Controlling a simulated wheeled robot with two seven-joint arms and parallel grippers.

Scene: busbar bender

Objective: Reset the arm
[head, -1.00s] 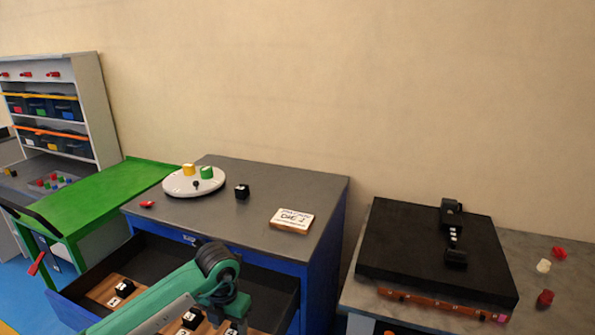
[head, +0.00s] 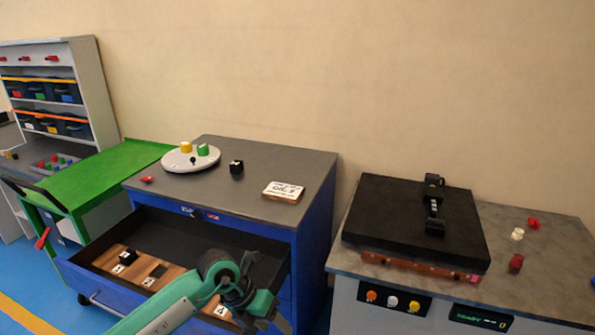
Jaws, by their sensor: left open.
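My left arm comes in from the bottom over the open blue drawer. Its left gripper (head: 257,305) is open, above the drawer's right part, and hides part of the contents; I see nothing clearly between its fingers. The busbar bender (head: 385,222) is a flat black block with a black die assembly (head: 434,205) on top and stands on the grey-topped bench at the right, well away from the gripper. My right gripper is out of view.
The drawer holds a wooden board (head: 178,273) with a black block (head: 128,257). On the blue cabinet (head: 250,165) are a white round tray (head: 178,163), a black cube (head: 236,167) and a lettered plate (head: 283,192). A green-topped cart (head: 95,175) stands left. Small red and white pieces lie right of the bender.

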